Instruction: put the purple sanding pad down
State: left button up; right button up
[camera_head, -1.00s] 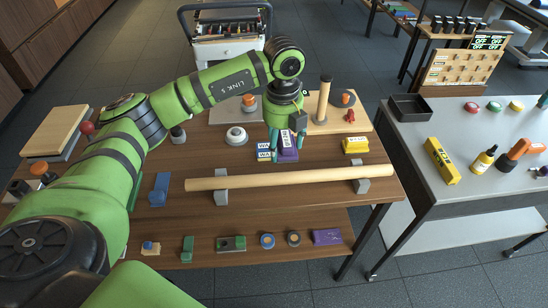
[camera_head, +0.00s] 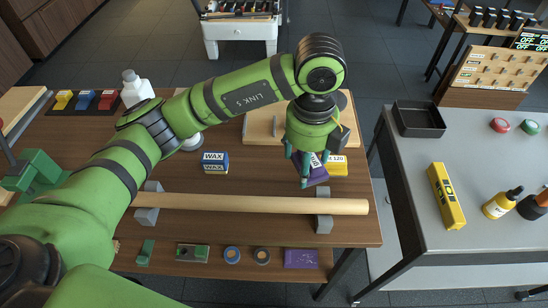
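The purple sanding pad (camera_head: 319,174) is between the teal fingers of my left gripper (camera_head: 305,168), which points down over the right part of the wooden workbench. The fingers partly hide the pad, and it sits at an angle just left of the yellow block (camera_head: 337,166). My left gripper is shut on it. I cannot tell whether the pad touches the bench top. Another purple pad (camera_head: 300,258) lies flat on the lower shelf at the front. My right gripper is not in view.
A long wooden rod (camera_head: 250,203) rests on two grey supports in front of the gripper. A blue and white wax box (camera_head: 215,162) stands to the left. A wooden board (camera_head: 262,126) is behind. A grey side table (camera_head: 410,180) stands right, across a gap.

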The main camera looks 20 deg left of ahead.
pick_arm(q)
jog(key=p, duration=0.1)
send_near(270, 169)
jog(key=s+d, duration=0.3)
jog(key=w+a+f+p, duration=0.1)
jog(key=w+a+f, duration=0.1)
jog(key=shift+w+a+f, duration=0.1)
jog(key=shift+w+a, duration=0.25)
jog(key=shift+a, duration=0.05)
jog(key=shift+w+a+f, duration=0.1)
jog(key=shift+f, duration=0.45)
notch_tip(270, 169, down, 2)
jog(key=shift+f+p, duration=0.2)
jog(key=shift+p, duration=0.45)
jog(key=shift+f, duration=0.4)
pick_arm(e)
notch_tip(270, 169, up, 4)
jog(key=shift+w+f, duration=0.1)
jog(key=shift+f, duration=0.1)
